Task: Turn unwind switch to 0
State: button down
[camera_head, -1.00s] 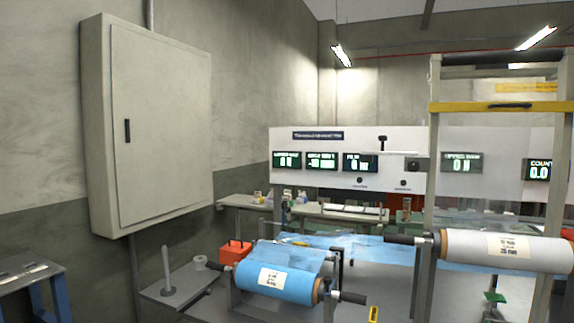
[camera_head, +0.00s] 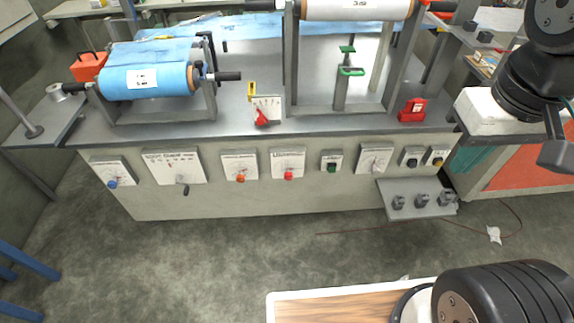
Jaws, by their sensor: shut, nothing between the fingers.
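Several white switch plates line the front panel of the machine bench in the head view. From the left are a blue-knob plate (camera_head: 111,171), a wide plate with a dark handle (camera_head: 174,167), an orange-knob plate (camera_head: 240,167) and a red-knob plate (camera_head: 288,163). A dial plate (camera_head: 375,158) is further right. The lettering is too small to tell which is the unwind switch or where it points. My gripper (camera_head: 557,158) is at the right edge, partly cut off, shut and empty, well apart from the plates.
A blue film roll (camera_head: 146,81) and a white roll (camera_head: 356,9) sit on the bench (camera_head: 230,125). A red lever (camera_head: 262,117) and a red box (camera_head: 412,110) stand near its front edge. A low shelf (camera_head: 418,205) juts out at right. Open floor lies before the panel.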

aim_at(288, 176)
jog(key=z, duration=1.4)
jog(key=k, duration=0.9)
jog(key=u, duration=1.4)
jog(key=i, duration=0.5)
